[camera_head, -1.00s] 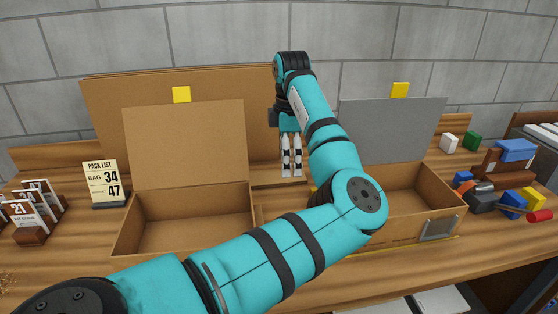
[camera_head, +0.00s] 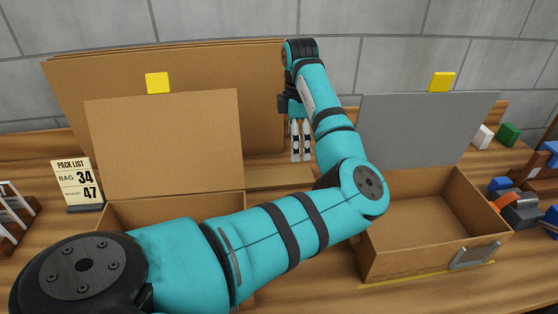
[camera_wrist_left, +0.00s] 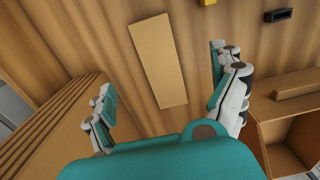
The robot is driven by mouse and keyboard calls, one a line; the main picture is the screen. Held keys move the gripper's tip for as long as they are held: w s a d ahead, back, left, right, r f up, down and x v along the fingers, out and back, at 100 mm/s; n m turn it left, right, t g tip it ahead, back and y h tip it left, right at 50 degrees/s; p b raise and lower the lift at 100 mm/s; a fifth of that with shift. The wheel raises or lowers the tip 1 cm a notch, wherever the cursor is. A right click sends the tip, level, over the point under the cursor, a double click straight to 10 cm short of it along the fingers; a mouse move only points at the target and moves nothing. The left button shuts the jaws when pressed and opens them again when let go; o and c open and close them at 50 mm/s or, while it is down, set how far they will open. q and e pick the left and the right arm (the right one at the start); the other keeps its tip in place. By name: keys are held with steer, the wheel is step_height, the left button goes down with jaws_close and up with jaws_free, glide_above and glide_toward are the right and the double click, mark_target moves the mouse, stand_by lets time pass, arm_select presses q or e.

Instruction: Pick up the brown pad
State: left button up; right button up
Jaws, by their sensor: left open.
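The brown pad (camera_wrist_left: 158,60), a flat tan rectangle, lies on the wooden table in the left wrist view. In the head view a flat tan piece (camera_head: 280,177), which looks like the same pad, shows behind the boxes and below the gripper. My left gripper (camera_head: 301,157) points down above the table there. In the left wrist view the left gripper (camera_wrist_left: 161,68) has its fingers spread wide on either side of the pad, with nothing between them. I cannot tell the exact height gap. My right gripper is not in view.
An open cardboard box (camera_head: 432,235) with a grey raised panel (camera_head: 425,125) stands right. Another box with a brown panel (camera_head: 165,145) stands left, partly hidden by my arm. Large brown boards (camera_head: 262,85) lean behind it. A pack list sign (camera_head: 76,184) stands at left; loose blocks lie far right.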

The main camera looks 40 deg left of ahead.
arm_select(q)
glide_above(297, 175)
steer(key=f, duration=0.6)
steer(key=shift+s+a, duration=0.1)
steer(key=shift+s, duration=0.25)
steer(key=f, duration=0.1)
steer(key=f+p, duration=0.1)
steer(key=f, duration=0.3)
steer(key=shift+w+f, duration=0.1)
steer(key=shift+w, duration=0.3)
steer(key=c, duration=1.1)
